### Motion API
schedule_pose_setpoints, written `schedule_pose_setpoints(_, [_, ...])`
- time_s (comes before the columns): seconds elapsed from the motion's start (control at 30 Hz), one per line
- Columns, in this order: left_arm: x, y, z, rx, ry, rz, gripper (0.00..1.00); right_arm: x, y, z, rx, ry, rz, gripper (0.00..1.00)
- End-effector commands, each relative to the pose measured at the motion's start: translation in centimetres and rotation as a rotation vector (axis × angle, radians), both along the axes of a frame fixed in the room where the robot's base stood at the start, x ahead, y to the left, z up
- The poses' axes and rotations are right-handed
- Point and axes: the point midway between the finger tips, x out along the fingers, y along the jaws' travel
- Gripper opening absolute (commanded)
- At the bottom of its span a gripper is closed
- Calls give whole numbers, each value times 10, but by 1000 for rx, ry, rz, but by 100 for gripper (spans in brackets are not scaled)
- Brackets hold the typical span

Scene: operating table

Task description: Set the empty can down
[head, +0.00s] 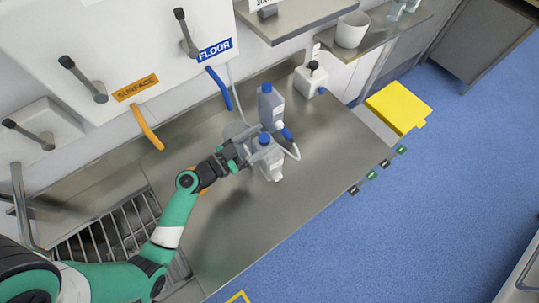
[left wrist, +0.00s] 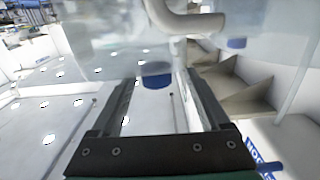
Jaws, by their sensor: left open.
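A translucent can with a blue cap (head: 276,165) stands on the steel worktop, in front of my left gripper (head: 240,153). The gripper reaches in from the left, its jaws open at the can's near left side. In the left wrist view, the open fingers (left wrist: 160,95) lie either side of a blue cap (left wrist: 155,75); the pale body around it is blurred. I cannot tell whether the fingers touch the can. A second bottle with a blue cap (head: 271,106) stands just behind. My right gripper is not in view.
The steel worktop (head: 325,150) is clear to the right, up to its front edge. A sink grating (head: 115,235) lies at left. A white dispenser (head: 310,80) stands at the back.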

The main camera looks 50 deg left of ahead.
Motion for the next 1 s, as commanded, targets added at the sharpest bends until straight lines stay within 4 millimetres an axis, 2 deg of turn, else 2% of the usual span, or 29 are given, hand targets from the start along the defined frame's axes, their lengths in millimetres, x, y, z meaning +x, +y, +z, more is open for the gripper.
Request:
schedule_pose_setpoints(0.23, [40,-7,-2,1,0,-3,79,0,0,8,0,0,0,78])
schedule_pose_setpoints(0.33, [47,-7,-2,1,0,0,79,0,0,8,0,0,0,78])
schedule_pose_setpoints(0.53, [47,-7,-3,1,0,1,77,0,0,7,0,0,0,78])
schedule_pose_setpoints(0.9, [47,-7,-3,1,0,1,11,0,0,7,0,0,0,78])
schedule_pose_setpoints(0.97, [47,-7,-3,1,0,1,0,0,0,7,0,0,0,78])
schedule_pose_setpoints(1.0, [47,-7,-3,1,0,1,0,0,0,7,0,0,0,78])
